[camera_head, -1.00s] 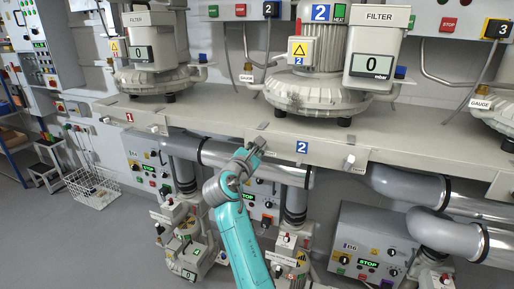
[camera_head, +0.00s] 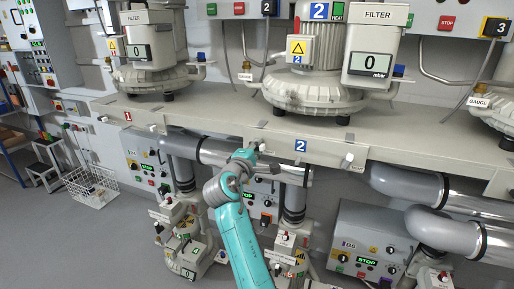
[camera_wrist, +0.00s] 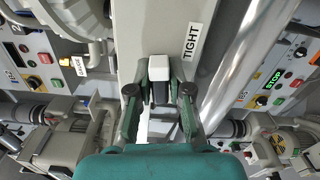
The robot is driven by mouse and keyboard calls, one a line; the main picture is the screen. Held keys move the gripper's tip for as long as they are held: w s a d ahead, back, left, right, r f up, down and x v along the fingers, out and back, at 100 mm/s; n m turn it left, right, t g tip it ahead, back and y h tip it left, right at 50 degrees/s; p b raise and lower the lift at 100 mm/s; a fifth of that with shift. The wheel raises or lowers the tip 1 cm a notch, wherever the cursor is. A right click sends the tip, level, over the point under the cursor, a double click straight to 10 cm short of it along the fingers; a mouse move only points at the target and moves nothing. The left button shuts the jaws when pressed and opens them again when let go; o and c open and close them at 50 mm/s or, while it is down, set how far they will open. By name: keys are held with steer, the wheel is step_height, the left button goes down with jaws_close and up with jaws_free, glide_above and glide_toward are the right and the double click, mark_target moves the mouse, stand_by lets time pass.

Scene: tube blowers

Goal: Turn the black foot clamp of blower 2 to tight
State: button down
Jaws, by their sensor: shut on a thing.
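Blower 2 (camera_head: 315,90) stands on the long bench, over the blue "2" label. In the wrist view, a small clamp handle (camera_wrist: 158,68) with a pale top and a dark lower part sits between the fingers of my gripper (camera_wrist: 159,84). In the head view my gripper (camera_head: 252,153) is at the bench's front edge, left of the "2" label, shut on the handle.
Another pale clamp (camera_head: 348,160) sits on the same edge to the right. Large grey pipes (camera_head: 415,190) run under the bench. A control box (camera_head: 368,248) and foot units stand below. The floor at left is open beside a wire basket (camera_head: 92,186).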

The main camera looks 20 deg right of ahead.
steer(key=shift+f+m, duration=0.1)
steer(key=shift+m, duration=0.7)
steer(key=c, duration=1.1)
jaws_free()
steer(key=v, duration=1.2)
